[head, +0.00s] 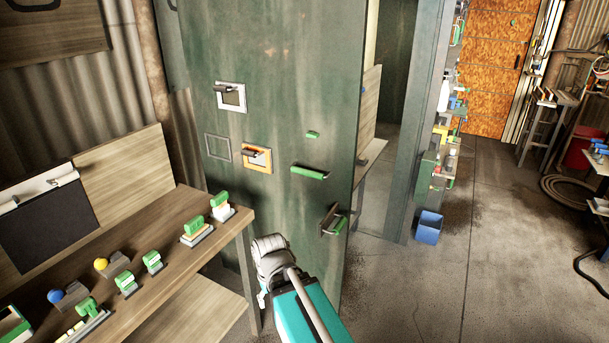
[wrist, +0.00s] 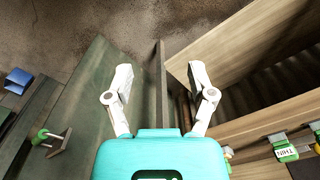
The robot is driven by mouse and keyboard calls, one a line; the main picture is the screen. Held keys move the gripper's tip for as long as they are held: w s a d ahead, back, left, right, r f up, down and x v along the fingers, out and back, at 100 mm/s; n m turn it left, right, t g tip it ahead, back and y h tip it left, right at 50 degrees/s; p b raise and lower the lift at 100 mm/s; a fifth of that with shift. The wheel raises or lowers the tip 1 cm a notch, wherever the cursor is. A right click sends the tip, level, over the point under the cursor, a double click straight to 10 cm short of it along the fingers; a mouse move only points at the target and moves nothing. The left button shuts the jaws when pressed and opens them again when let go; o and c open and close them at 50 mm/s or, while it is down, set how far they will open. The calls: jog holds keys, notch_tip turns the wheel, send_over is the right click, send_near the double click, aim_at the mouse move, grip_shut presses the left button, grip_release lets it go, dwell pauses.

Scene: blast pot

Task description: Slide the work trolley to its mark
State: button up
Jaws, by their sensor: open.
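No thing in view is clearly a trolley or a floor mark. The nearest wheel-less-looking candidate is a wooden bench (head: 150,228) at the left in the head view; its feet are hidden, so I cannot tell whether it rolls. My gripper (wrist: 159,73) is open and empty in the wrist view, its two pale fingers spread. Below it are the edge of a large green metal panel (wrist: 105,75) and pale wooden boards (wrist: 245,45) to the right. In the head view my arm mostly hides the gripper, near the bench's right end.
The green panel (head: 285,75) stands behind the bench, with a green-marked lever handle (head: 333,220) low on its right. Green-handled tools (head: 197,231) and blocks sit on the bench. A blue bin (head: 428,228) stands on the floor. Open concrete floor (head: 500,230) lies to the right.

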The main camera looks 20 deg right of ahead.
jog(key=w+d+m+t+y+b, duration=0.1)
jog(key=w+d+m+t+y, duration=0.25)
jog(key=w, duration=0.75)
jog(key=m+t+h+b, duration=0.2)
jog(key=m+t+h, duration=0.4)
jog(key=m+t, duration=0.9)
send_near(309, 174)
notch_tip(309, 174, up, 2)
jog(key=s+m+g, duration=0.2)
jog(key=g, duration=0.1)
jog(key=shift+a+r+t, duration=0.1)
jog(key=shift+a+t, duration=0.05)
jog(key=shift+t, duration=0.1)
jog(key=shift+w, duration=0.15)
jog(key=b+x, duration=0.2)
jog(key=x, duration=1.1)
jog(key=shift+w+a, duration=0.1)
jog(key=shift+w, duration=0.25)
